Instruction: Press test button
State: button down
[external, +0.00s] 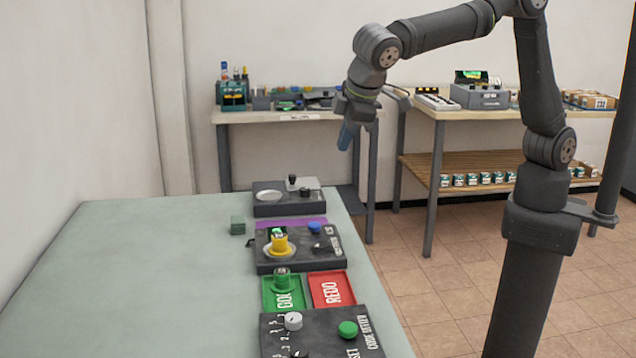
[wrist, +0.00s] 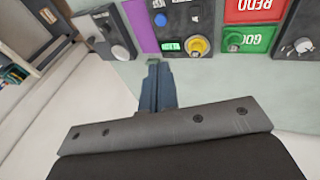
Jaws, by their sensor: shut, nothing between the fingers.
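My gripper (external: 347,137) is shut and empty, high above the right edge of the grey-green table (external: 160,270) and pointing down. In the wrist view its blue fingers (wrist: 154,68) are together. A dark tester box (external: 262,265) on the table carries a round blue button (external: 314,227), a small lit green display and a yellow round piece (external: 280,245). In the wrist view the blue button (wrist: 160,19) is beyond the fingertips, and the fingers are apart from it. No label reading "test" is legible, so I cannot confirm which button it is.
A nearer dark panel has a green button (external: 348,329) and a white knob (external: 293,321). The table's left is clear.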

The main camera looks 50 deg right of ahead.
aim_at(319, 226)
jog(key=w+d+f+t, duration=0.1)
jog(key=w+f+t, duration=0.1)
jog(key=w+f, duration=0.2)
jog(key=w+d+f+m+t, duration=0.1)
jog(key=w+f+t, duration=0.1)
jog(key=w+f, duration=0.2)
notch_tip(319, 226, down, 3)
jog(key=shift+w+d+f+t+y, duration=0.1)
jog(key=shift+w+d+t+y, duration=0.2)
jog(key=shift+w+t+y, duration=0.1)
jog(key=shift+f, duration=4.35)
jog(key=shift+f, duration=0.15)
jog(key=shift+f, duration=0.25)
